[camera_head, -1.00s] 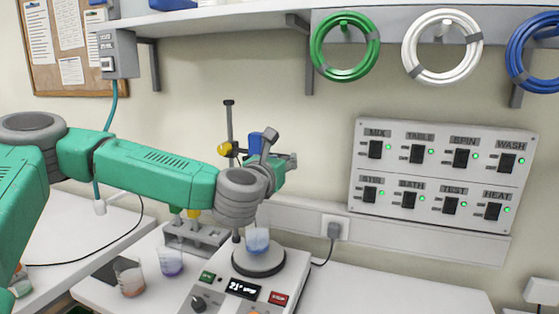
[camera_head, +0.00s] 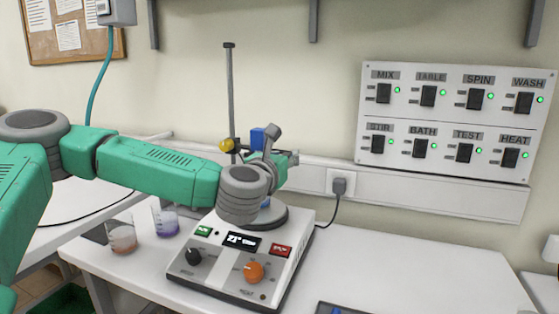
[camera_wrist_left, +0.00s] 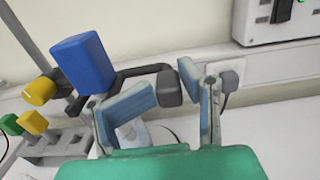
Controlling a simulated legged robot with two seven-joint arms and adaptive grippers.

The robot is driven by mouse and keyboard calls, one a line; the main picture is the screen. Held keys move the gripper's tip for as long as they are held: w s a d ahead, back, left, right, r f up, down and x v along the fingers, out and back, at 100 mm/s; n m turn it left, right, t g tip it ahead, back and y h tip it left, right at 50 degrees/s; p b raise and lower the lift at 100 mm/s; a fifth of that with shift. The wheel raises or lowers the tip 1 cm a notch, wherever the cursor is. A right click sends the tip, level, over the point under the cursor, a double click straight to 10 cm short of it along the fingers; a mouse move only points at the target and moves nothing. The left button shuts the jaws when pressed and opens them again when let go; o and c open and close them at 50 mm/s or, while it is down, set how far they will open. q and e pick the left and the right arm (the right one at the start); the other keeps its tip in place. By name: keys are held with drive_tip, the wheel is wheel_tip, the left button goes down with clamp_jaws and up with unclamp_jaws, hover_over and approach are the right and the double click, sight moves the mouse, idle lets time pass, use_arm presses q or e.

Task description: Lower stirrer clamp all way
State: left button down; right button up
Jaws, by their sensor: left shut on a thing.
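The stirrer clamp shows a yellow knob and a blue block (camera_head: 258,139) on a thin upright rod (camera_head: 230,90), well below the rod's top. In the left wrist view, the clamp's blue block (camera_wrist_left: 82,62) has a dark bar running right to a dark end. My left gripper (camera_head: 281,159) is shut on the clamp at this dark end; its two blue-grey fingers (camera_wrist_left: 168,84) sit either side of it. The hot plate's round top (camera_head: 277,217) lies just below my wrist. A bluish beaker (camera_head: 265,203) there is mostly hidden by my arm. My right gripper is out of view.
The stirrer's control box (camera_head: 225,270) has an orange knob and lit display. Two beakers, brownish (camera_head: 122,238) and purple (camera_head: 166,218), stand to its left. A switch panel (camera_head: 455,123) hangs on the wall at right. The table right of the box is largely clear.

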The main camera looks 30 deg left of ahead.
use_arm(q)
drive_tip(key=shift+s+d+f, duration=0.15)
drive_tip(key=shift+d+f, duration=0.3)
drive_tip(key=shift+f, duration=0.3)
drive_tip(key=c, duration=1.4)
unclamp_jaws()
drive_tip(key=shift+d+r, duration=0.15)
drive_tip(key=shift+r, duration=0.05)
drive_tip(key=shift+r, duration=0.2)
drive_tip(key=v, duration=0.7)
drive_tip(key=shift+a, duration=0.35)
drive_tip(key=shift+s+f, duration=0.1)
drive_tip(key=shift+s, duration=0.05)
